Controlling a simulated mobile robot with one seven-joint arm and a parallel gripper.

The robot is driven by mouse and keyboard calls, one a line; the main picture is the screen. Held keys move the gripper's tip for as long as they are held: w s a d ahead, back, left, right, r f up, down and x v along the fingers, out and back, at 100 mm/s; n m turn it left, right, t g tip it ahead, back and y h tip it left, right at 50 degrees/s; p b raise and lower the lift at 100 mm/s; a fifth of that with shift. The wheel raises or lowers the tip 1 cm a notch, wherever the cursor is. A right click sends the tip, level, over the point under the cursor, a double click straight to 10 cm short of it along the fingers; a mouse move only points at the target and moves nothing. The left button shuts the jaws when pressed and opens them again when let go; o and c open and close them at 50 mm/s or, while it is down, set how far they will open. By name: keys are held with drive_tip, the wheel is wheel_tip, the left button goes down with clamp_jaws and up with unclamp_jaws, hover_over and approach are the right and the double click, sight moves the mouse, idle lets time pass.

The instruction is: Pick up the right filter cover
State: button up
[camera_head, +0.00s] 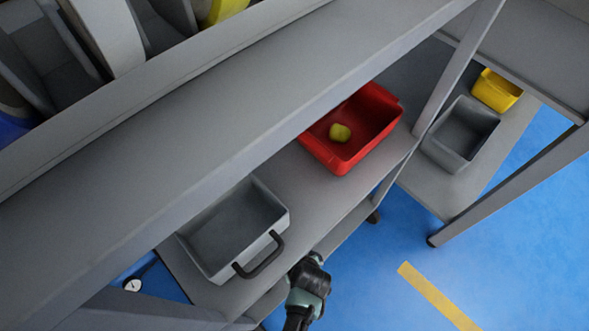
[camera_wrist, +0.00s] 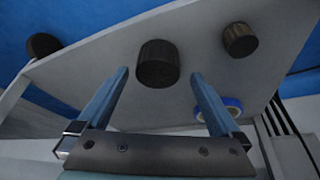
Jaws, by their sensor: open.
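The wrist view shows several dark, round, ribbed pieces on a pale grey panel. One is at the left (camera_wrist: 43,46), one in the middle (camera_wrist: 158,63) and one at the right (camera_wrist: 239,40). I cannot tell for sure which is the right filter cover. My gripper (camera_wrist: 159,74) is open, with its two blue fingers apart and nothing held. In the picture the middle piece lies between the fingertips; I see no contact and cannot judge the depth gap. The head view shows none of these pieces clearly.
A blue-and-white round part (camera_wrist: 230,106) is partly behind the right finger. In the head view, a grey bin (camera_head: 272,226) with a black handle and a red bin (camera_head: 372,137) holding a yellow-green object (camera_head: 340,132) sit on a shelf. Grey beams cross above; blue floor (camera_head: 500,240) is clear.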

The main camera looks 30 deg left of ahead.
drive_tip(key=b+x, duration=0.2)
drive_tip(key=x, duration=0.1)
drive_tip(key=b+x, duration=0.1)
drive_tip(key=shift+w+a, duration=0.15)
drive_tip(key=shift+w, duration=0.15)
drive_tip(key=shift+c, duration=0.2)
drive_tip(key=c, duration=1.2)
